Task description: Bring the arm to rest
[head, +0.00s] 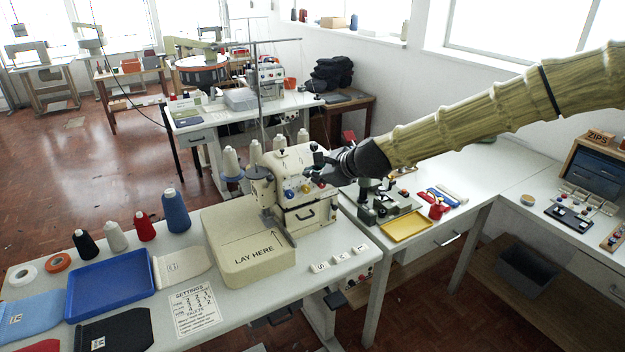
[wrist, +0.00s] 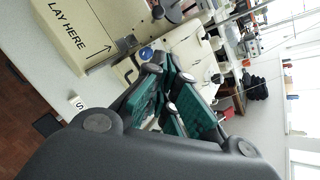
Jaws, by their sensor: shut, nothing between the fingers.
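My gripper (head: 318,172) is at the end of my arm, which reaches in from the right in the head view. The machine's bed, marked LAY HERE (wrist: 72,30), lies at the upper left of the wrist view.
The near table holds a blue tray (head: 74,294), thread cones (head: 176,211), a settings card (head: 195,308) and small lettered tags (head: 340,260). A yellow tray (head: 405,226) and small tools sit on the right table. A zips box (head: 597,165) stands far right. Open floor (head: 60,175) lies at left.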

